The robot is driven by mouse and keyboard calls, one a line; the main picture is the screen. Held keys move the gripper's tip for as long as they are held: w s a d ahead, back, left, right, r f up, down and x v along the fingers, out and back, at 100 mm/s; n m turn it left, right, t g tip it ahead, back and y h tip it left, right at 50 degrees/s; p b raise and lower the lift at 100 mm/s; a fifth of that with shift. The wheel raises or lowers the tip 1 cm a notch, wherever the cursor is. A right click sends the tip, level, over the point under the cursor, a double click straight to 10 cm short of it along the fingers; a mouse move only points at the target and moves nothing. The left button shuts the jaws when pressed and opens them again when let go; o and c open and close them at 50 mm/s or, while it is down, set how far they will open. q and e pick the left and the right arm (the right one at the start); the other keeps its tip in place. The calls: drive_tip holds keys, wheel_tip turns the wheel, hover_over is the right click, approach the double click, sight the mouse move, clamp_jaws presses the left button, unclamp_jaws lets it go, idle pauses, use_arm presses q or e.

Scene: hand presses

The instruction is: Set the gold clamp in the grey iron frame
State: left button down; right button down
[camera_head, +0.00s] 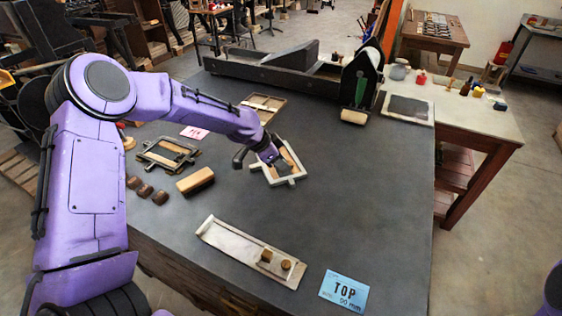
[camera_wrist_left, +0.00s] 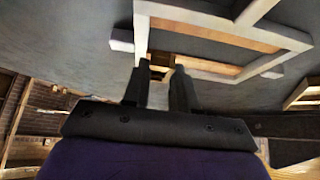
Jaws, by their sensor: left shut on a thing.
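The light grey frame (camera_head: 292,181) lies on the dark table, with tan strips along its inner sides. In the left wrist view the same frame (camera_wrist_left: 140,42) fills the upper part, its open middle dark. My left gripper (camera_head: 275,160) is over the left side of the frame. In the left wrist view its fingers (camera_wrist_left: 158,76) are close together, shut on a small gold piece (camera_wrist_left: 157,68), which looks like the gold clamp, at the frame's near edge. The fingers hide most of it. I cannot tell whether it touches the frame. My right gripper is not in view.
A darker frame (camera_head: 168,153), a wooden block (camera_head: 195,181) and several brown rollers lie to the left. A pale long tray (camera_head: 250,250) and a blue card (camera_head: 343,291) lie in front. A black press (camera_head: 362,75) stands behind. The table right of the frame is clear.

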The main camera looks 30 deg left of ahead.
use_arm(q)
drive_tip(key=shift+f+b, duration=0.55)
drive_tip(key=shift+f, duration=0.25)
drive_tip(key=c, duration=0.8)
unclamp_jaws()
wheel_tip(320, 180, up, 6)
drive_tip(key=p, duration=0.5)
drive_tip(key=shift+r, duration=0.1)
